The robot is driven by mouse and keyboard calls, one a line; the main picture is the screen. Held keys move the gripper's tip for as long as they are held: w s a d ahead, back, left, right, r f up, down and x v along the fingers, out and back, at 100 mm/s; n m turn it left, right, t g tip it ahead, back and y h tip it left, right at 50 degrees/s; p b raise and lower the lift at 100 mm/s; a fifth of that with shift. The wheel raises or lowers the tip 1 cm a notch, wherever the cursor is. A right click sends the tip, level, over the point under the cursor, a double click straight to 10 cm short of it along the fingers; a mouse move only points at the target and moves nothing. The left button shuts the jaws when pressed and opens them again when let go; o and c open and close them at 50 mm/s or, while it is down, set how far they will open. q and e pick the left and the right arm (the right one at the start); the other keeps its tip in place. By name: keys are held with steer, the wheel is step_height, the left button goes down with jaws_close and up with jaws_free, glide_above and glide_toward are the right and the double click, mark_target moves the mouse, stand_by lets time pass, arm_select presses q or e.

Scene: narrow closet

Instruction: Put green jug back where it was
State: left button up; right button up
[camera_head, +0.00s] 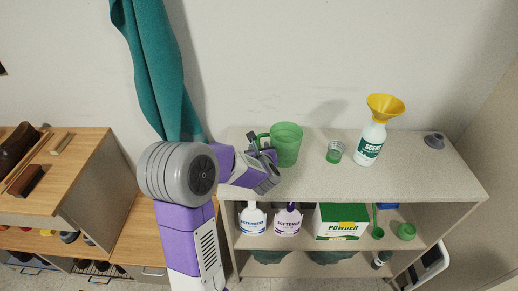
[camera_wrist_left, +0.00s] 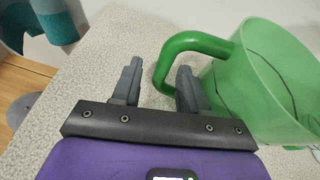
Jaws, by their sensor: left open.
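The green jug (camera_head: 287,146) stands upright on the top of the shelf unit, near its left end, with its handle towards the left. In the left wrist view the jug (camera_wrist_left: 270,85) is at the right, and its handle (camera_wrist_left: 166,62) reaches in beside the fingertips. My left gripper (camera_head: 266,162) is at the jug's left side. In the left wrist view its fingers (camera_wrist_left: 157,85) are apart, with the lower part of the handle between or just beyond them; contact cannot be told. My right gripper is not in view.
A small green cup (camera_head: 334,152) and a white bottle (camera_head: 370,142) with a yellow funnel (camera_head: 385,107) stand right of the jug. A grey cap (camera_head: 434,140) lies near the right end. A teal cloth (camera_head: 155,65) hangs behind my left arm. The shelf top's front right is clear.

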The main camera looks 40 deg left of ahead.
arm_select(q)
steer(key=p+v, duration=0.1)
steer(key=v, duration=1.1)
